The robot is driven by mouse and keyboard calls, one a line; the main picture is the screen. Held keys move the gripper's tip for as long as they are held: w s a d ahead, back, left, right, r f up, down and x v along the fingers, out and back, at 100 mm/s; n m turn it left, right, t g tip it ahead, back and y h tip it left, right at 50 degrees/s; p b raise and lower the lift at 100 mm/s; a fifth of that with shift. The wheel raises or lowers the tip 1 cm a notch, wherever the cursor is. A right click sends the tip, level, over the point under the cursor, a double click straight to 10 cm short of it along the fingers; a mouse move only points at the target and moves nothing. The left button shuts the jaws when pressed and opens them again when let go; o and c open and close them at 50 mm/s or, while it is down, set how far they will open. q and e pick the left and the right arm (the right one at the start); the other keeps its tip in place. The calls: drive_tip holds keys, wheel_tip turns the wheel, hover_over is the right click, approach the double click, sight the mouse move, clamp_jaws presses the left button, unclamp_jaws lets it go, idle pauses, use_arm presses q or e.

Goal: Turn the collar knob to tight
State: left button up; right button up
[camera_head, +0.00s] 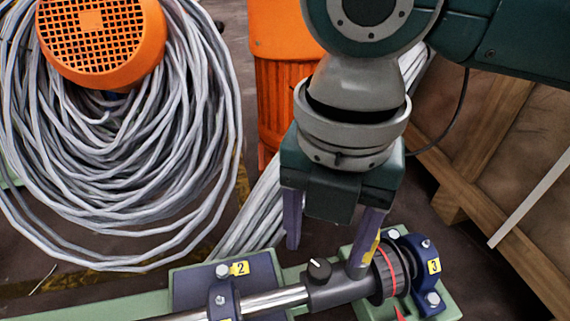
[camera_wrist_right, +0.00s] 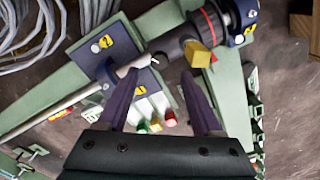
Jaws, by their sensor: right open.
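The collar knob (camera_head: 319,268) is a small dark knob with a white pointer line. It sits on top of a dark collar (camera_head: 338,291) around a steel shaft (camera_head: 268,301); the knob (camera_wrist_right: 157,61) also shows in the right wrist view. My right gripper (camera_head: 326,261) points down over the collar, open, with two purple fingers. In the picture the knob lies between its fingertips; I cannot tell whether either finger touches the collar. The right wrist view shows the gripper (camera_wrist_right: 158,76) empty, with the knob just ahead of the fingertips. My left gripper is in neither view.
A ring with a red stripe (camera_head: 386,270) and bearing block 3 (camera_head: 425,272) stand right of the collar; bearing block 2 (camera_head: 222,292) is left. A yellow block (camera_wrist_right: 197,55) sits by the right finger. Coiled cable (camera_head: 190,150), an orange machine (camera_head: 275,90) and a wooden crate (camera_head: 520,140) stand behind.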

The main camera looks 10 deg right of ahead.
sight(320, 267)
wheel_tip(320, 267, down, 5)
drive_tip(key=b, duration=0.3)
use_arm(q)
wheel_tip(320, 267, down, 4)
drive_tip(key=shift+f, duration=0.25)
use_arm(e)
clamp_jaws()
